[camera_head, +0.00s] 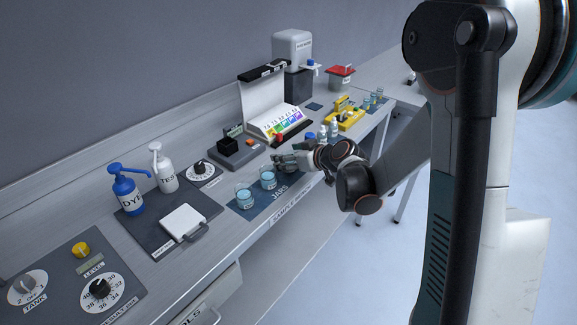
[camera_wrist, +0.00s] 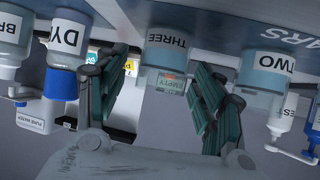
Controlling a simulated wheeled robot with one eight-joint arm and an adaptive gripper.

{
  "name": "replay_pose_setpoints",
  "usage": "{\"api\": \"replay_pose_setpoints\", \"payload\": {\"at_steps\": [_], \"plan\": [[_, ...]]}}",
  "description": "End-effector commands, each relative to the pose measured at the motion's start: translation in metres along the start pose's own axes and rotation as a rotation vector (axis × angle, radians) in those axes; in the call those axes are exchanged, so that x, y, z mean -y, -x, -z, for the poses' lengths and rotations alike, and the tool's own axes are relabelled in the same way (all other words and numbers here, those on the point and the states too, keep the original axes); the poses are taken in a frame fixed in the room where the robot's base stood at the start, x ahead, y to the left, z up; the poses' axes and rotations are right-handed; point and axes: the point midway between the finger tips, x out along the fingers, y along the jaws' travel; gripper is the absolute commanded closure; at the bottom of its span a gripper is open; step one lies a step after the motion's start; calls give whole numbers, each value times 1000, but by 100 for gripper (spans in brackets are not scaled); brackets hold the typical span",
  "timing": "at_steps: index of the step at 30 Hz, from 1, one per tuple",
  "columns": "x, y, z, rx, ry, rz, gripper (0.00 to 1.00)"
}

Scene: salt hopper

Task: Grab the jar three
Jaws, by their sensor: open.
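Jar three (camera_wrist: 167,50) is a clear jar with pale blue contents and a white label reading THREE. It appears inverted in the wrist view, which looks upside down. My gripper (camera_wrist: 156,62) is open, with one dark green finger on each side of jar three. The jar is in line with the gap; I cannot tell whether either finger touches it. In the head view my gripper (camera_head: 287,160) is low at the far end of the jar row, and jar three is not clearly visible behind it.
Jar two (camera_wrist: 265,70) is close beside the right finger; it also stands on the blue JARS mat (camera_head: 262,205) in the head view. Another jar (camera_head: 244,197) is nearer. The DYE bottle (camera_wrist: 68,42) is left of the left finger. A white tilted panel (camera_head: 268,115) stands behind.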

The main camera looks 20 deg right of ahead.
Motion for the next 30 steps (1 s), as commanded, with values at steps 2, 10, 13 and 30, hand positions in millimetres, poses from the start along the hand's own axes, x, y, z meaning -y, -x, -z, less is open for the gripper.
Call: {"api": "replay_pose_setpoints", "payload": {"at_steps": [2,10,13,30], "plan": [[0,-4,0,0,0,0,38],[0,-3,1,0,-1,0,60],[0,-3,0,0,-1,0,83],[0,4,14,0,-1,0,88]]}}
